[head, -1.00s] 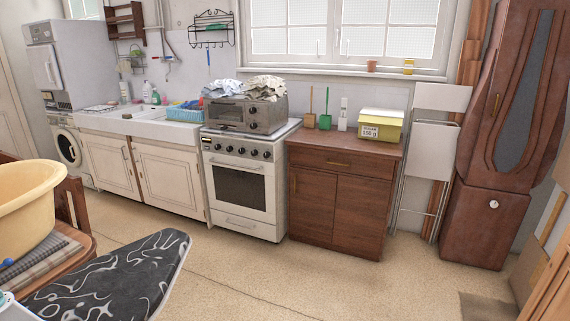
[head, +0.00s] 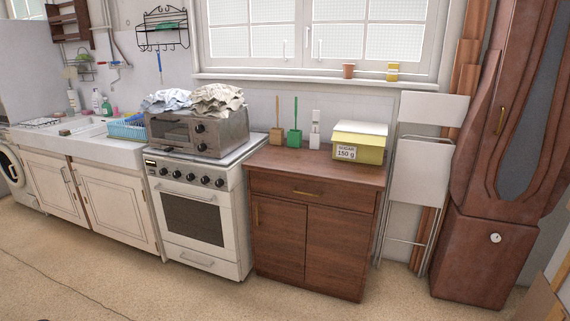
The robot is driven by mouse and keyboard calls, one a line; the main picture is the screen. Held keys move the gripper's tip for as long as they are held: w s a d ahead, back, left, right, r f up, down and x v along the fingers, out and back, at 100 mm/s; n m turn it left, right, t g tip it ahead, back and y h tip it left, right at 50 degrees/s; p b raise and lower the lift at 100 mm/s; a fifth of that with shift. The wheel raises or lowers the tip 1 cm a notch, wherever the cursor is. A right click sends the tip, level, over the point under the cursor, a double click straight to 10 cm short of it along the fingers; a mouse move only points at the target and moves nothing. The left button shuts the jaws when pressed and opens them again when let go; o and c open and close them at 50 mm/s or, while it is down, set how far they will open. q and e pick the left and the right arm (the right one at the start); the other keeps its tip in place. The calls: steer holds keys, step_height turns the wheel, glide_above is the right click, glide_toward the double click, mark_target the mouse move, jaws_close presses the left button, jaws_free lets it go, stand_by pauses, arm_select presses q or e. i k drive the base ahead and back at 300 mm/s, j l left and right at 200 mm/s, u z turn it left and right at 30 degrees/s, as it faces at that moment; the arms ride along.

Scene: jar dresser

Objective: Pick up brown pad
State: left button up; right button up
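A small brown pad (head: 276,136) with a thin upright handle stands at the back left of the wooden dresser top (head: 270,160). A similar green pad (head: 295,137) with an upright handle is just to its right. A white upright item (head: 315,141) stands right of the green one. Neither of my grippers is in view, and nothing touches the brown pad.
A yellow box (head: 346,153) labelled sugar, with a pale lid, sits on the dresser's right part. The front left of the top is clear. A stove with a toaster oven (head: 197,133) adjoins on the left; a folded white chair (head: 419,172) leans on the right. Floor in front is open.

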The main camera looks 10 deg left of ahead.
mark_target(64, 133)
steer(key=i+j+u, duration=0.15)
steer(key=i+u, duration=0.3)
steer(key=i+l+u, duration=0.1)
steer(key=i+u, duration=0.3)
steer(key=i, duration=0.3)
steer(key=i+l+u, duration=0.25)
steer(key=i+u, duration=0.2)
steer(key=i+j+u, duration=0.15)
steer(key=i+u, duration=0.3)
steer(key=i, duration=0.3)
steer(key=i+u, duration=0.45)
steer(key=i, duration=0.3)
steer(key=i+j+z, duration=0.45)
steer(key=i+j, duration=0.7)
steer(key=i+j+z, duration=0.4)
steer(key=i+j, duration=0.45)
steer(key=j+z, duration=0.1)
steer(key=j, duration=0.35)
